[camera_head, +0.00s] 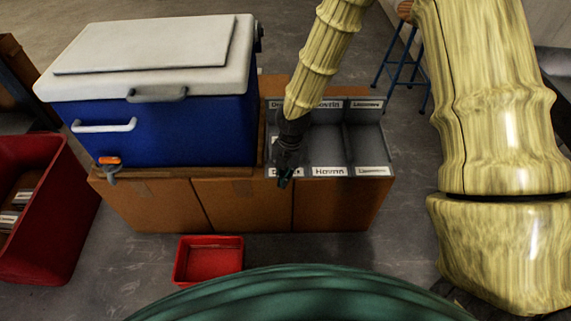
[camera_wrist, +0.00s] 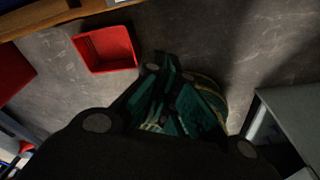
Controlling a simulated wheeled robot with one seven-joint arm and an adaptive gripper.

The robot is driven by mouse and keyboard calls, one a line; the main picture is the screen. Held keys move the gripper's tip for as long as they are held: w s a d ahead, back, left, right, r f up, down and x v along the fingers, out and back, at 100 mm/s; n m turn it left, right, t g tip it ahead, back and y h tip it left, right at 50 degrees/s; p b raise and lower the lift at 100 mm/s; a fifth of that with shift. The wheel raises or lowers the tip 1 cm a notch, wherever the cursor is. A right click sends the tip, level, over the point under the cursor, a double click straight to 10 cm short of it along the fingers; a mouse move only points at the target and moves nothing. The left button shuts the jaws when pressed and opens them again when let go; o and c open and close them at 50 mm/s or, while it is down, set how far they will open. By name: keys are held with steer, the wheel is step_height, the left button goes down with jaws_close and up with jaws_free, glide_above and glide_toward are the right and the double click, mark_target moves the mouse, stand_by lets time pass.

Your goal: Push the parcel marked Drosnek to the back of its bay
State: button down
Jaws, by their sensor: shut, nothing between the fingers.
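A grey divided tray (camera_head: 380,150) has bays side by side with white labels at front and back. The middle label reads Hovrin; the left front one starts with D and is partly covered. My gripper (camera_head: 284,182) is shut and points down at the front of the left bay. In the wrist view its teal fingertips (camera_wrist: 172,75) are together with nothing between them. The parcel marked Drosnek cannot be made out; my gripper and wrist cover much of the left bay. The middle and right bays look empty.
A blue cooler (camera_head: 180,120) with a white lid stands close left of the tray, both on brown boxes (camera_head: 240,205). A small red bin (camera_head: 208,262) is on the floor in front. A large red bin (camera_head: 45,225) is at left. A blue stool (camera_head: 402,68) stands behind.

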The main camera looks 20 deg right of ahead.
steer(key=w+d+r+n+h, duration=0.1)
steer(key=w+d+r+n, duration=0.1)
steer(key=w+r+n, duration=0.35)
steer(key=shift+t, duration=0.3)
steer(key=shift+w+d+f+b, duration=0.15)
steer(key=shift+w+f+b, duration=0.55)
steer(key=shift+f, duration=1)
steer(key=shift+w+d+f+b, duration=0.2)
steer(key=shift+w+f+b, duration=0.45)
steer(key=shift+f, duration=1.1)
steer(key=shift+w+d+f+b, duration=0.15)
steer(key=shift+w+f+b, duration=0.5)
steer(key=shift+f, duration=1.05)
steer(key=shift+w+d, duration=0.1)
